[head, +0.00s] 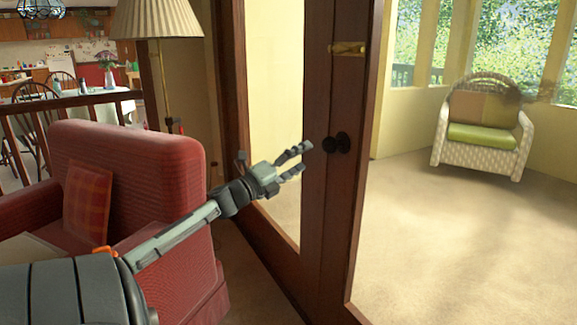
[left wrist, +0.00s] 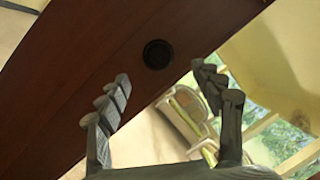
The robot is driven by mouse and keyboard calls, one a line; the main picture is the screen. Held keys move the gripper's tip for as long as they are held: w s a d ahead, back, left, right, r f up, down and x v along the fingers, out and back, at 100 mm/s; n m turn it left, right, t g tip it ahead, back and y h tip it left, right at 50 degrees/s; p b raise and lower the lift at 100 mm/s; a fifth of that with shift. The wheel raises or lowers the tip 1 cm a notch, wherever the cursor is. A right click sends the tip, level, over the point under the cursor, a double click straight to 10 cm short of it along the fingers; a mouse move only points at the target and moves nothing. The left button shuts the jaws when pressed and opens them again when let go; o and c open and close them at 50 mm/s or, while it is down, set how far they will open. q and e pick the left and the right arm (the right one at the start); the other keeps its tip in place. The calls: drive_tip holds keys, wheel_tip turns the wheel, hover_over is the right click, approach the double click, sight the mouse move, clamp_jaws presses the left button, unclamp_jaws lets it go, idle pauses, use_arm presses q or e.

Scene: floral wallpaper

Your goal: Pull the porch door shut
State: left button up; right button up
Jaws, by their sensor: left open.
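The porch door (head: 313,215) is dark brown wood with a tall glass pane. It stands open, with the porch showing past its edge on the right. A dark round knob (head: 343,142) sits on its stile, and it also shows in the left wrist view (left wrist: 159,54). My left gripper (head: 304,156) is open and empty just left of the knob. In the left wrist view its fingers (left wrist: 161,77) are spread, with the knob ahead between them. I see no contact with the knob. My right gripper is not in view.
A brass latch (head: 347,48) sits above the knob. A red armchair (head: 130,185) stands at left, near my left arm, with a floor lamp (head: 157,20) behind. Past the door, a white wicker chair (head: 482,135) stands on the open porch floor (head: 470,250).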

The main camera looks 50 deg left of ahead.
use_arm(q)
drive_tip(key=shift+s+f, duration=0.2)
drive_tip(key=shift+s, duration=0.9)
drive_tip(key=shift+s+f, duration=0.2)
drive_tip(key=shift+s, duration=0.85)
drive_tip(key=s+d+f+n+g+y, duration=0.25)
drive_tip(key=f+n, duration=0.25)
drive_tip(key=f, duration=0.4)
drive_tip(key=s+d+f+n+g+y, duration=0.1)
drive_tip(key=s+d+f+n+g, duration=0.2)
drive_tip(key=f, duration=0.7)
drive_tip(key=s+d+f+n+g+y, duration=0.1)
drive_tip(key=f+n+g+y, duration=0.15)
drive_tip(key=f+n, duration=0.5)
drive_tip(key=s+d+f+n+g+h, duration=0.1)
drive_tip(key=s+d+f+n+g, duration=0.1)
drive_tip(key=s+d+f, duration=0.3)
drive_tip(key=s+d+f+n+g+h, duration=0.2)
drive_tip(key=s+d+f+g, duration=0.2)
drive_tip(key=d+f, duration=0.4)
drive_tip(key=s+d+f+n+g+h, duration=0.1)
drive_tip(key=s+d+f+n+g, duration=0.1)
drive_tip(key=s+d+f, duration=0.5)
drive_tip(key=d+g, duration=0.1)
drive_tip(key=d, duration=0.4)
drive_tip(key=shift+d+f+h, duration=0.3)
drive_tip(key=shift+d+h, duration=0.1)
drive_tip(key=shift+s, duration=0.1)
